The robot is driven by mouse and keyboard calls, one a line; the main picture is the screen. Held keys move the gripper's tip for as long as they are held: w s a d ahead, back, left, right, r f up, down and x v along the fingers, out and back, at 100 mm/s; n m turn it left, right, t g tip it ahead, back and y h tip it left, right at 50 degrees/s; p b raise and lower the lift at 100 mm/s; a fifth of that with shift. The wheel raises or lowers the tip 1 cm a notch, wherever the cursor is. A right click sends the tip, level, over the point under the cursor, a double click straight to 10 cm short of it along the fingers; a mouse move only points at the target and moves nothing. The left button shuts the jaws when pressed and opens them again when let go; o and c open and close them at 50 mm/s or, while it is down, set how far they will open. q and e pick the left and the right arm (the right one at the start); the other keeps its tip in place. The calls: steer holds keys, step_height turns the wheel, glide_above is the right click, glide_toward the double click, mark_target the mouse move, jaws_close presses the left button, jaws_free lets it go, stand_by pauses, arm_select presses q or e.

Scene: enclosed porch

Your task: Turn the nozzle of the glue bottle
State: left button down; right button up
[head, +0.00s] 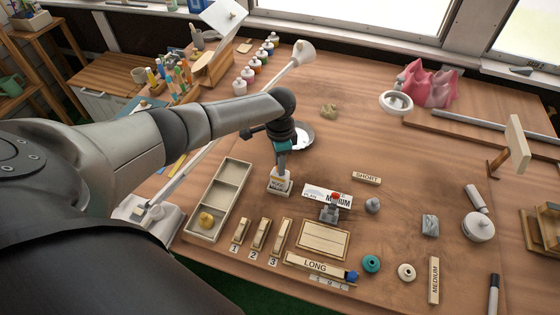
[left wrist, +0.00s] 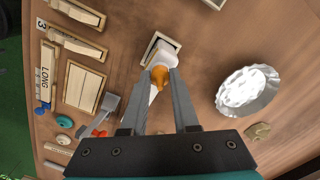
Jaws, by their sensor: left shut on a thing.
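The glue bottle is white with an orange nozzle (left wrist: 160,76). In the left wrist view its white body (left wrist: 165,52) stands in a small square wooden holder (left wrist: 148,46). In the head view the holder (head: 279,187) is on the table near the middle, and the nozzle is hidden by my gripper. My left gripper (head: 283,163) points down over the bottle. In the left wrist view its two fingers (left wrist: 161,80) are shut on the orange nozzle, one on each side. My right gripper is in neither view.
A sectioned wooden tray (head: 229,175) lies left of the holder. A shiny metal dish (head: 303,136) is just behind my gripper. Wooden pieces, a LONG block (head: 315,266) and a MEDIUM card (head: 328,195) lie in front and right. The table's right middle has free room.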

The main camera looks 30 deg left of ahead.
arm_select(q)
steer(key=m, duration=0.4)
steer(key=shift+m, duration=2.1)
steer(key=c, duration=0.6)
jaws_free()
steer(key=shift+c, duration=0.2)
step_height(320, 180, up, 15)
steer(key=p, duration=0.2)
steer(key=shift+r, duration=0.15)
